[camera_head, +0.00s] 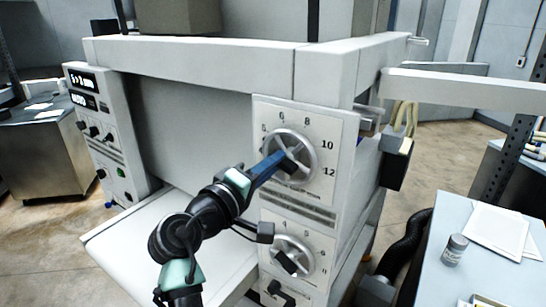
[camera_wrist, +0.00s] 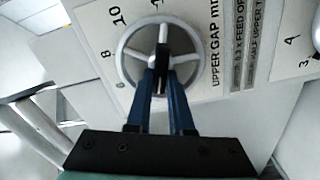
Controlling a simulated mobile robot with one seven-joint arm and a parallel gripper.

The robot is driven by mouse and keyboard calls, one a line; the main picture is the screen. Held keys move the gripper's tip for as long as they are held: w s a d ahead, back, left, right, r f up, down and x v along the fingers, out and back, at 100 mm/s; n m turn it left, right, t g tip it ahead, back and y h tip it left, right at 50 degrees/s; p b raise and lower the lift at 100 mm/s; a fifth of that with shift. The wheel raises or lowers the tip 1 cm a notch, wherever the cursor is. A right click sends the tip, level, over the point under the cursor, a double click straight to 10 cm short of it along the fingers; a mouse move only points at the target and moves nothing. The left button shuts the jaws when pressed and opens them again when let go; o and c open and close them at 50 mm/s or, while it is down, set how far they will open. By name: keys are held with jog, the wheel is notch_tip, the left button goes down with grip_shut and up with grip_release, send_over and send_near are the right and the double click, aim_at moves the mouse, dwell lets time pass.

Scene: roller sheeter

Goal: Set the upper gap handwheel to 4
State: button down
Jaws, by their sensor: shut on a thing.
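The upper gap handwheel (camera_head: 313,150) is a round grey wheel with spokes on the upper white dial panel of the machine. The wheel also shows in the wrist view (camera_wrist: 124,52), beside the words "UPPER GAP". My gripper (camera_head: 288,160), with blue fingers, is at the wheel face. In the wrist view its fingers (camera_wrist: 162,66) are shut around a dark handle at the wheel. I cannot tell exactly which number the wheel's setting is at.
A second handwheel (camera_head: 292,256) with a black knob sits below on a similar dial. A black box (camera_head: 396,166) sticks out at the machine's right. A side table (camera_head: 425,278) with a small jar (camera_head: 454,250) and white sheets stands at the right.

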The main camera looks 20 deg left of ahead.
jog(key=shift+f+n+p, duration=0.15)
jog(key=shift+n+p, duration=0.6)
jog(key=shift+n, duration=0.65)
jog(key=shift+f+n+p, duration=0.1)
jog(key=shift+n+p, duration=0.65)
jog(key=shift+n, duration=0.65)
jog(key=c, duration=0.8)
grip_release()
jog(key=shift+s, duration=0.1)
jog(key=s+a+b, duration=0.2)
jog(key=s+b, duration=0.3)
jog(key=s, duration=0.7)
jog(key=shift+s+a, duration=0.25)
jog(key=shift+s, duration=0.05)
